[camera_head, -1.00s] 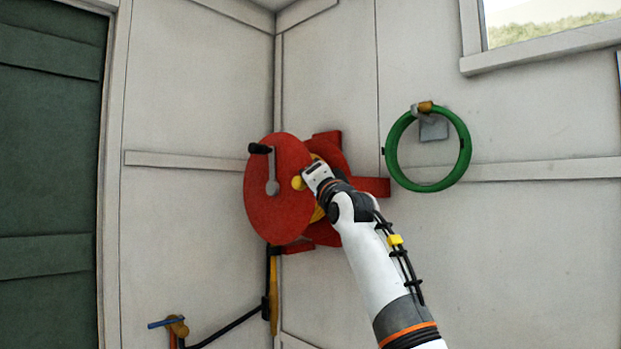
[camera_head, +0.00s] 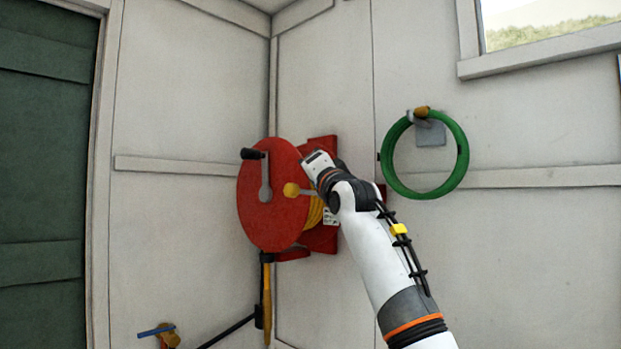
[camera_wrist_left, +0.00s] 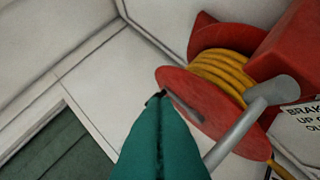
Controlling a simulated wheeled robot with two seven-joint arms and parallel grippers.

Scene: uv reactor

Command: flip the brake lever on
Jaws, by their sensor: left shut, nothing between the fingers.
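The brake lever is a grey rod with a yellow knob (camera_head: 291,189), lying about level beside the red hose reel (camera_head: 262,215) in the head view. In the left wrist view the thick grey lever (camera_wrist_left: 245,122) slants across the right side, near a partly cut-off brake label (camera_wrist_left: 302,120); its knob is not seen there. My left gripper (camera_wrist_left: 157,100) shows teal fingers pressed together and empty, left of the lever. In the head view my wrist is just above and right of the knob, and its fingers are hidden. I cannot tell whether they touch the lever. My right gripper is out of view.
The reel's crank (camera_head: 265,180) has a black handle and sticks out at the front disc. A green hoop (camera_head: 388,165) hangs on the wall to the right. A blue-handled tap (camera_head: 165,330) is low at left. A dark green door (camera_head: 45,180) stands at far left.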

